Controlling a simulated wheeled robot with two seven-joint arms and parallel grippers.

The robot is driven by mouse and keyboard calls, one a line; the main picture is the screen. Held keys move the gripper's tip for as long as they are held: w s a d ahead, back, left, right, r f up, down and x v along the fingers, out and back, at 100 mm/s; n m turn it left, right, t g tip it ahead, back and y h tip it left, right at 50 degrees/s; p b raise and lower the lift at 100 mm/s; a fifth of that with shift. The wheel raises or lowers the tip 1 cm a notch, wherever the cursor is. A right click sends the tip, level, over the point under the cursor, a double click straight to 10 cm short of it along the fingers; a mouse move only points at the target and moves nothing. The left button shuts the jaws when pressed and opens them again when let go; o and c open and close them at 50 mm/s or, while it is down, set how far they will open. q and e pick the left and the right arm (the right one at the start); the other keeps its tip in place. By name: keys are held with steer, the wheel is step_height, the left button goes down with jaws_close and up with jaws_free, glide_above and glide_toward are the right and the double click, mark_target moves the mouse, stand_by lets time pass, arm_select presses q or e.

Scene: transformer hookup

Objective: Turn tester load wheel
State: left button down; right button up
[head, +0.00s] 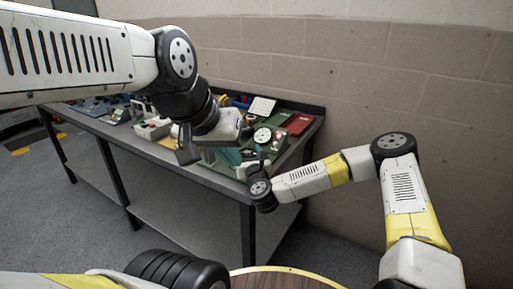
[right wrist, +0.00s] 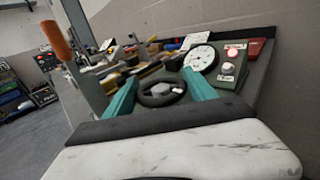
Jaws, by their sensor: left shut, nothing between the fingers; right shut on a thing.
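The tester is a green box (right wrist: 234,70) with a round white dial (right wrist: 200,58), a red lamp (right wrist: 232,53) and a dark load wheel (right wrist: 151,99). In the right wrist view, my right gripper (right wrist: 163,90) has its two teal fingers on either side of the wheel, shut on it. The dial also shows in the head view (head: 262,135); the wheel is hard to make out there.
The grey workbench (head: 160,152) stands against a block wall. Several tools and parts lie behind and left of the tester. A red box (head: 298,123) is at the bench's right end. An upright orange handle (right wrist: 55,40) stands left of my right gripper.

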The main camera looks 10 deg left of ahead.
steer(key=n+g+y, duration=0.2)
steer(key=y, duration=0.1)
steer(key=n+g+y, duration=0.3)
steer(key=shift+w+d+y, duration=0.15)
steer(key=shift+d+y, duration=0.05)
steer(key=shift+y, duration=0.1)
steer(key=n+g+y, duration=0.1)
steer(key=n+g, duration=0.1)
steer(key=g, duration=0.1)
steer(key=n+g+y, duration=0.2)
steer(key=shift+a+g, duration=0.1)
steer(key=shift+g, duration=0.3)
steer(key=n+g, duration=0.3)
steer(key=g, duration=0.1)
steer(key=n+g, duration=0.3)
steer(key=g, duration=0.1)
steer(key=shift+a+r+y, duration=0.1)
steer(key=shift+a+y, duration=0.05)
steer(key=shift+y, duration=0.25)
steer(key=shift+n+g+h, duration=0.7)
steer(key=shift+n+g, duration=0.9)
steer(key=shift+g, duration=0.9)
steer(key=shift+n+g+h, duration=0.3)
steer(key=shift+g, duration=0.2)
steer(key=o, duration=1.4)
steer(key=shift+v, duration=3.9)
